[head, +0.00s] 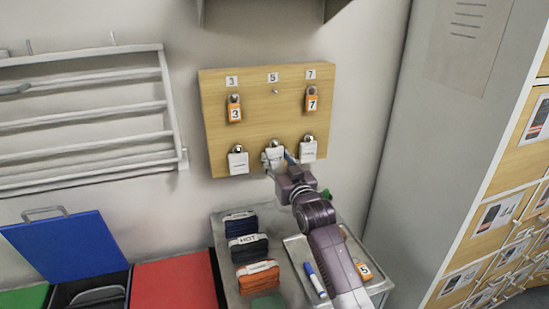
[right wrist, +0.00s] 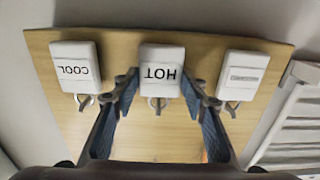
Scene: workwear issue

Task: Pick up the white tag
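Three white tags hang in a row low on the wooden board (head: 255,115). In the head view the left white tag (head: 238,163) and right white tag (head: 308,151) hang clear. The middle white tag, printed HOT (right wrist: 161,74), is partly hidden by my right gripper (head: 278,167) in the head view. In the right wrist view, picture upside down, the right gripper (right wrist: 160,83) is open, a finger on each side of the HOT tag, close to its edges. The tag printed COOL (right wrist: 75,67) and one with an unreadable label (right wrist: 242,75) flank it. My left gripper is not in view.
Orange padlock-shaped tags 3 (head: 234,108) and 7 (head: 312,101) hang above; the hook under 5 (head: 275,91) is bare. Below, a tray (head: 293,248) holds a blue marker (head: 315,279) and orange tag 5 (head: 364,270). A white rack (head: 85,108) is left, cabinets right.

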